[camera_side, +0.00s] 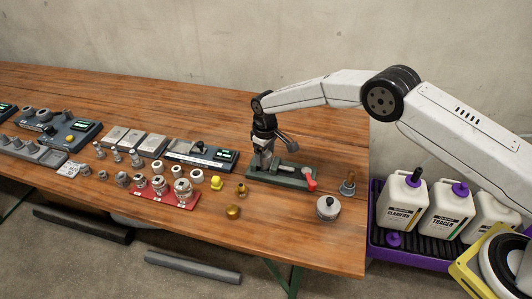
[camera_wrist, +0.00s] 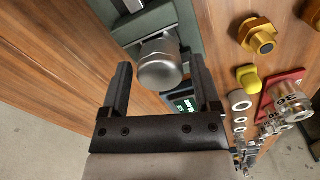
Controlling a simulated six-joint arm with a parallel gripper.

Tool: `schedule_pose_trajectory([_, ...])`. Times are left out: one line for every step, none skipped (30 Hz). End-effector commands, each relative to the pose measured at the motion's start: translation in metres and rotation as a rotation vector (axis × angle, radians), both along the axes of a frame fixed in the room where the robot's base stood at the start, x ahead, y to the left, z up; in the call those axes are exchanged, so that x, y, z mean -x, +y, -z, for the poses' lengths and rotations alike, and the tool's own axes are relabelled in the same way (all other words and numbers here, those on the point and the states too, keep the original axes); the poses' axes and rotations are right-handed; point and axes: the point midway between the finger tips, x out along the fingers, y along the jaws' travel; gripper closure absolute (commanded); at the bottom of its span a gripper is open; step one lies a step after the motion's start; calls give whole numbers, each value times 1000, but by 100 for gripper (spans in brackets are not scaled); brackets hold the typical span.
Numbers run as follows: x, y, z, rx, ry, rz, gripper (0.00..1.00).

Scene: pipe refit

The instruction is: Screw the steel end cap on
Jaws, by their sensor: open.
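The steel end cap (camera_wrist: 160,70) is a round, dull grey cap in the wrist view. It sits at the green vise (camera_wrist: 185,15), seemingly on the end of a pipe held there; how far it is on the thread cannot be told. My gripper (camera_wrist: 160,62) is open, with one black finger on each side of the cap and gaps visible between the fingers and the cap. In the side view my gripper (camera_side: 264,160) points down at the vise (camera_side: 283,177), which has a red handle. The gripper hides the cap there.
Brass fittings (camera_side: 233,211), a yellow plug (camera_side: 216,182) and a red tray (camera_side: 168,196) of steel fittings lie left of the vise. A round steel pot (camera_side: 328,208) stands to its right. A purple tray (camera_side: 377,225) with white jugs is beyond the table's right edge.

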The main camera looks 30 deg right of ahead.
Motion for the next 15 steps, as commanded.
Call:
schedule_pose_trajectory([0,0,0,0,0,0,20])
schedule_pose_trajectory([0,0,0,0,0,0,30])
schedule_pose_trajectory([0,0,0,0,0,0,42])
schedule_pose_trajectory([0,0,0,0,0,0,52])
schedule_pose_trajectory([0,0,0,0,0,0,61])
schedule_pose_trajectory([0,0,0,0,0,0,74])
schedule_pose_trajectory([0,0,0,0,0,0,84])
schedule_pose_trajectory([0,0,0,0,0,0,93])
schedule_pose_trajectory([0,0,0,0,0,0,100])
schedule_pose_trajectory([0,0,0,0,0,0,100])
schedule_pose_trajectory([0,0,0,0,0,0,100])
schedule_pose_trajectory([0,0,0,0,0,0,100])
schedule_pose_trajectory([0,0,0,0,0,0,100])
schedule_pose_trajectory([0,0,0,0,0,0,100])
schedule_pose_trajectory([0,0,0,0,0,0,100])
